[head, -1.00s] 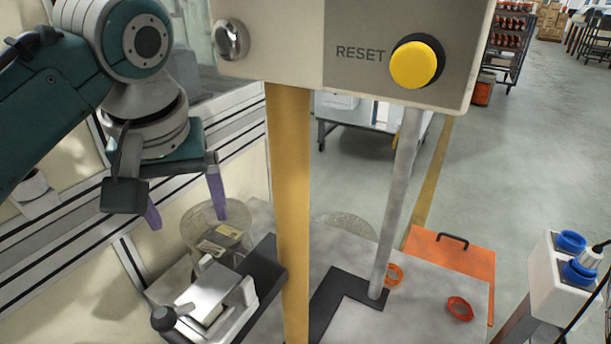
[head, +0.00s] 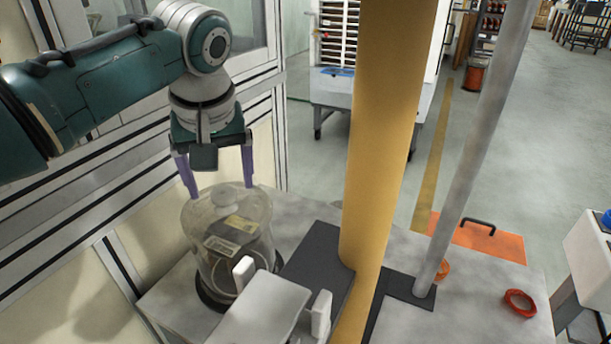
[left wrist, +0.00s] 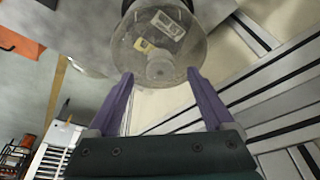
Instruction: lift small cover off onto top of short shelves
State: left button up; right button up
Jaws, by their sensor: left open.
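A clear, dome-like small cover (head: 238,245) with a round knob on top and paper labels stands on the grey table, left of the yellow post in the head view. It also shows in the left wrist view (left wrist: 185,48), with its knob near the fingertips. My left gripper (head: 220,190) is open, its purple fingers spread on either side above the knob; in the left wrist view the fingers (left wrist: 160,85) do not touch it. The short shelves cannot be made out for certain. My right gripper is not in view.
A thick yellow post (head: 385,130) and a thin grey pole (head: 480,140) rise from the table right of the cover. A panelled wall is at left.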

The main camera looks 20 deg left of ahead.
pick_arm(q)
jog(key=shift+x, duration=1.15)
grip_shut()
dwell(0.5)
